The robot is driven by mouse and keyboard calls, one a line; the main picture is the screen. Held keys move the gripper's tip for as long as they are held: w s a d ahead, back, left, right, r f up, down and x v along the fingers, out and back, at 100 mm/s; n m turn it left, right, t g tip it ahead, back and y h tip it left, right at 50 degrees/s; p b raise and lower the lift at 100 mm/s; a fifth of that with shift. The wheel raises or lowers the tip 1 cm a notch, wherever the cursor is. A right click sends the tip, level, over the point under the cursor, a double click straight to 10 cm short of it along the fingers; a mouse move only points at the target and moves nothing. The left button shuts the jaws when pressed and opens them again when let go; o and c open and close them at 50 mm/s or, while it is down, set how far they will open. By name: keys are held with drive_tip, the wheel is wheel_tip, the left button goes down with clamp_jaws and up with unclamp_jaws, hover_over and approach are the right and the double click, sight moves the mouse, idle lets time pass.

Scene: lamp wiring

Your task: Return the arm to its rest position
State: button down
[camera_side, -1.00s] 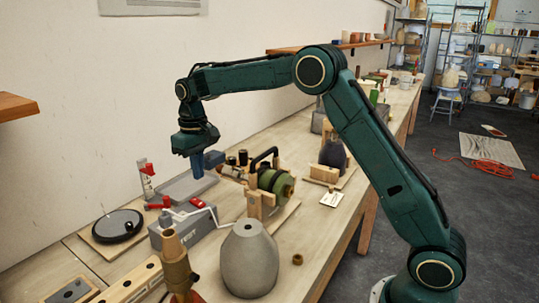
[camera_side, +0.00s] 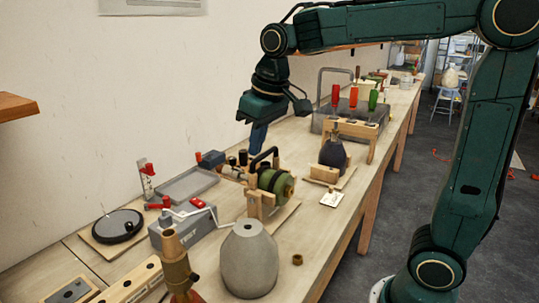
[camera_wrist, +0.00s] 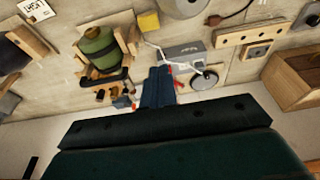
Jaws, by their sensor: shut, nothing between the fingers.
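My gripper (camera_side: 258,138) hangs from the dark green arm above the back of the workbench, pointing down. Its blue-grey fingers are together with nothing between them. In the side view it is above and behind the green cable spool (camera_side: 273,184) and clear of it. In the wrist view the closed fingers (camera_wrist: 158,88) show at the middle, with the spool (camera_wrist: 100,47) to their left on the bench far below. The grey tray (camera_side: 187,184) lies empty at the left of the gripper in the side view.
A grey vase-shaped lamp body (camera_side: 249,260) stands at the bench front. A dark lamp body (camera_side: 333,153) sits in a wooden cradle. A toolbox with red and green handled tools (camera_side: 322,120) stands farther back. A grey box with a white crank (camera_side: 180,228) is left of the spool.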

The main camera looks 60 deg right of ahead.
drive_tip(key=s+f+t, duration=0.1)
drive_tip(key=s+f, duration=0.1)
drive_tip(key=s, duration=0.7)
drive_tip(key=s+f+t, duration=0.1)
drive_tip(key=s+f, duration=0.1)
drive_tip(key=s, duration=0.7)
drive_tip(key=shift+s+f+t, duration=0.2)
drive_tip(key=shift+t, duration=0.1)
drive_tip(key=shift+a, duration=0.1)
